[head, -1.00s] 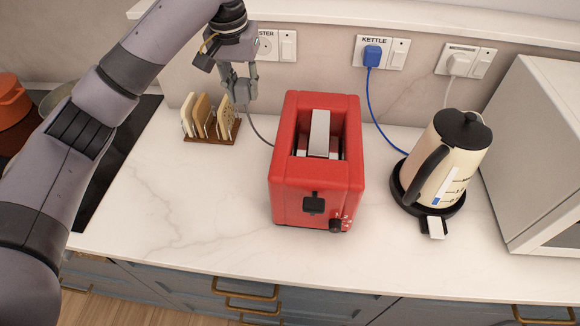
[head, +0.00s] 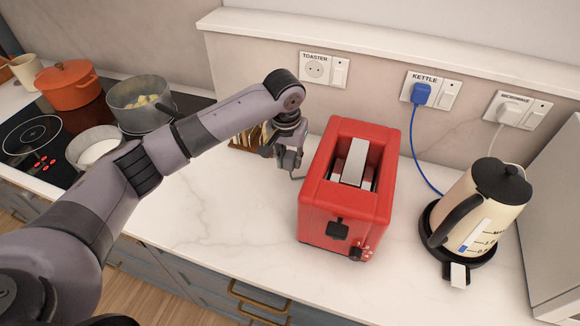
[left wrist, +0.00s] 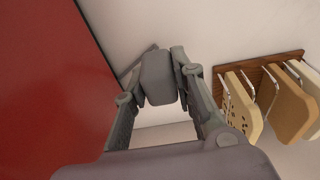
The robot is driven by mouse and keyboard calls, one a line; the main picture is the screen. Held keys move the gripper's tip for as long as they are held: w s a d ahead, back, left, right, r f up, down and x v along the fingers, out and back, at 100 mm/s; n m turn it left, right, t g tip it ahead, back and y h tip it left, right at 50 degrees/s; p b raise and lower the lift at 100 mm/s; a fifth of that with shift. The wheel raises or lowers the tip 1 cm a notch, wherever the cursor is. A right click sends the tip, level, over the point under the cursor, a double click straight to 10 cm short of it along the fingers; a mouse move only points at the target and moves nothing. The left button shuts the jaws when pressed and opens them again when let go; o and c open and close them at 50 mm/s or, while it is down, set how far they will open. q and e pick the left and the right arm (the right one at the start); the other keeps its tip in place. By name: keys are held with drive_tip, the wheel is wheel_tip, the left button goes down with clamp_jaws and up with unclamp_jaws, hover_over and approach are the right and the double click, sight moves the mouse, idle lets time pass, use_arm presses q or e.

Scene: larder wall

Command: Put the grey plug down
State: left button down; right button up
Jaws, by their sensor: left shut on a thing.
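My left gripper (head: 290,160) is low over the counter, just left of the red toaster (head: 346,190). It is shut on the grey plug (left wrist: 158,78), which shows between the two fingers in the left wrist view. In the head view the fingers mostly hide the plug. A bit of grey cord (head: 297,177) shows below the fingers, beside the toaster. I cannot tell whether the plug touches the white counter (head: 215,215). The socket labelled TOASTER (head: 317,68) on the wall is empty. My right gripper is not in view.
A toast rack (left wrist: 262,75) stands close to the gripper, partly behind my arm in the head view. A cream kettle (head: 482,208) stands right of the toaster. Pots and a hob (head: 35,138) lie at left. The counter in front of the rack is clear.

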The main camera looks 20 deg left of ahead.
sight(290, 180)
use_arm(q)
wheel_tip(290, 180, down, 4)
drive_tip(key=shift+f+p, duration=0.2)
drive_tip(key=shift+p, duration=0.15)
drive_tip(key=shift+f, duration=0.6)
drive_tip(key=c, duration=1.3)
unclamp_jaws()
drive_tip(key=shift+c, duration=0.2)
drive_tip(key=shift+r, duration=0.1)
